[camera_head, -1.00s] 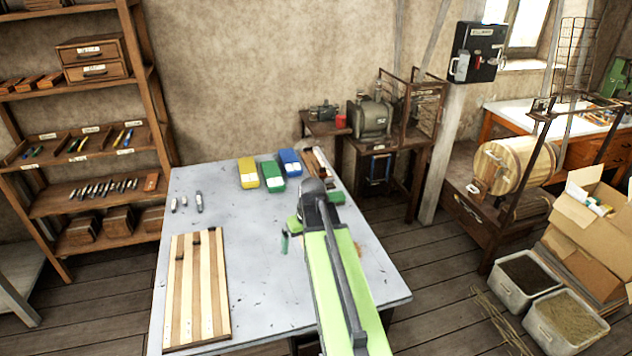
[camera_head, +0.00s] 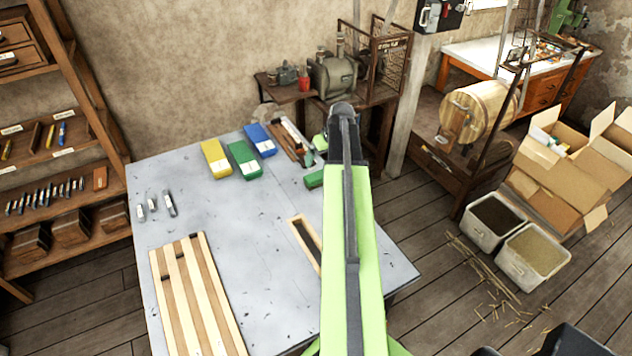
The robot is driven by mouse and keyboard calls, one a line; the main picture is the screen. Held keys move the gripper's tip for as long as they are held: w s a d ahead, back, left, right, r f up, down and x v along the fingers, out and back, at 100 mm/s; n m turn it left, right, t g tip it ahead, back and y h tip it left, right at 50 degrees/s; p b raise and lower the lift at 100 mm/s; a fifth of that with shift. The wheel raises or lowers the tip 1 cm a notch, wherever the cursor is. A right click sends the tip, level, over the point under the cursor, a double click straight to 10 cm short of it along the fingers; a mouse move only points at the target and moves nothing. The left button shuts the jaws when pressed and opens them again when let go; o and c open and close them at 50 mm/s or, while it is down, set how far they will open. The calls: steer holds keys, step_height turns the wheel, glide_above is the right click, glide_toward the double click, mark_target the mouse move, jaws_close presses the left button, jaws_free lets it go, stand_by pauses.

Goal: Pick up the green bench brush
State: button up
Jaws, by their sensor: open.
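A dark green piece, which looks like the green bench brush (camera_head: 314,179), lies on the grey table (camera_head: 235,290) near its back right part. My arm covers its right part, so its full shape and bristles are hidden. My gripper (camera_head: 321,157) is open, at the far end of my light green arm, just beyond the green piece in the picture. Nothing is seen held.
Yellow (camera_head: 216,158), green (camera_head: 243,159) and blue (camera_head: 260,140) boxes stand at the table's back edge. A slatted wooden board (camera_head: 197,295) lies front left. A narrow wooden piece with a dark strip (camera_head: 305,246) lies beside my arm. The table's middle is clear.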

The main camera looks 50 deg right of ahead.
mark_target(317, 175)
steer(key=b+x, duration=0.8)
steer(key=x, duration=0.2)
steer(key=shift+f+b, duration=0.3)
steer(key=shift+r, duration=0.1)
steer(key=b+x, duration=0.4)
steer(key=x, duration=0.1)
steer(key=shift+s+f+b, duration=0.15)
steer(key=shift+f+b, duration=0.05)
steer(key=shift+b, duration=0.2)
steer(key=shift+r, duration=0.15)
steer(key=c, duration=1.1)
steer(key=shift+r, duration=0.1)
